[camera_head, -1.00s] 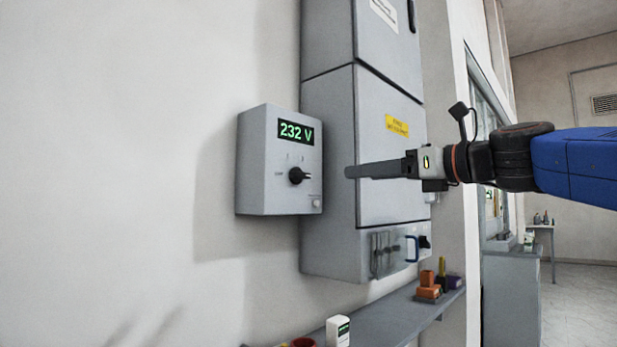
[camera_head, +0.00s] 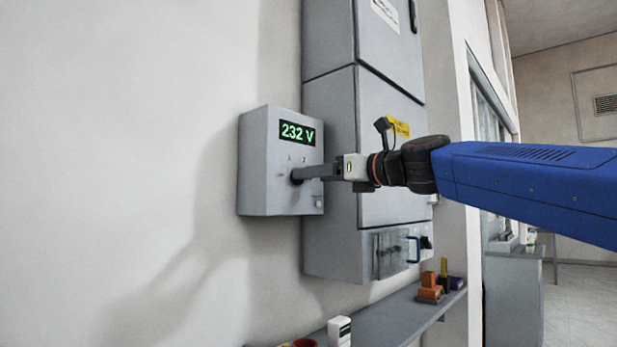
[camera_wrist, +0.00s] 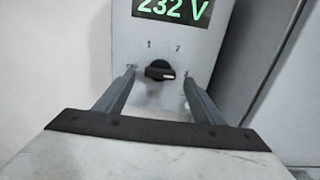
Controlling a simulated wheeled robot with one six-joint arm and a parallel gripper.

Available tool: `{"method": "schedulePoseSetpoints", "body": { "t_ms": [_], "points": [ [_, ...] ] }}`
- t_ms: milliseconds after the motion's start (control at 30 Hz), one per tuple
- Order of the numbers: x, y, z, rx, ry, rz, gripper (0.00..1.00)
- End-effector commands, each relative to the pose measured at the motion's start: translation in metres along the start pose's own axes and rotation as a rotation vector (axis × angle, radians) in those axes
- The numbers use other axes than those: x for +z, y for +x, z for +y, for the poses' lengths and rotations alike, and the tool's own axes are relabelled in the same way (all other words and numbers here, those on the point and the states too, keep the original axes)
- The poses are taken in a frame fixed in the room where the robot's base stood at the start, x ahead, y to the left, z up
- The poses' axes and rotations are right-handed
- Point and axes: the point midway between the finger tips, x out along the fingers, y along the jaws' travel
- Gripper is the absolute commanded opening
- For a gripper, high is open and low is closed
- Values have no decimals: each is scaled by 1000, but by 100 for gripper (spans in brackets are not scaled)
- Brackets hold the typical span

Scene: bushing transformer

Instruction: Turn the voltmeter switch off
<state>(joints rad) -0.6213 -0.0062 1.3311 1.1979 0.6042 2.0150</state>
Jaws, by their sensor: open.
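The voltmeter (camera_head: 262,165) is a grey box on the wall, and its green display (camera_head: 297,133) reads 232 V. In the wrist view its black rotary switch (camera_wrist: 160,70) shows below the marks 1 and 2, with a pale pointer line toward the right. My gripper (camera_head: 300,175) is open in front of the voltmeter, its fingertips at the switch's height. In the wrist view my gripper (camera_wrist: 159,76) has one finger on each side of the switch, with gaps between.
A tall grey cabinet (camera_head: 330,240) stands right beside the voltmeter and juts out past it. A shelf (camera_head: 390,312) below carries orange blocks (camera_head: 430,290) and a small white device (camera_head: 338,331). The wall left of the voltmeter is bare.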

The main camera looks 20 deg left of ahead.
Motion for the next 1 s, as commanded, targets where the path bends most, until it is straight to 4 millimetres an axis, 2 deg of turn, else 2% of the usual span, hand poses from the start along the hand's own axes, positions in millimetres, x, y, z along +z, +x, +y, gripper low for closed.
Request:
{"method": "schedulePoseSetpoints", "body": {
  "t_ms": [100, 233, 633, 667, 800, 833, 1000],
  "points": [
    [0, 17, 0, 1, -1, 0, 62],
    [0, 28, 0, 1, -1, 0, 62],
    [0, 34, 0, -1, -1, 0, 62],
    [0, 34, 0, -1, -1, 0, 60],
    [0, 34, 0, -1, -1, 0, 27],
    [0, 34, 0, -1, -1, 0, 21],
    [0, 34, 0, 0, -4, 0, 21]
  ]
}}
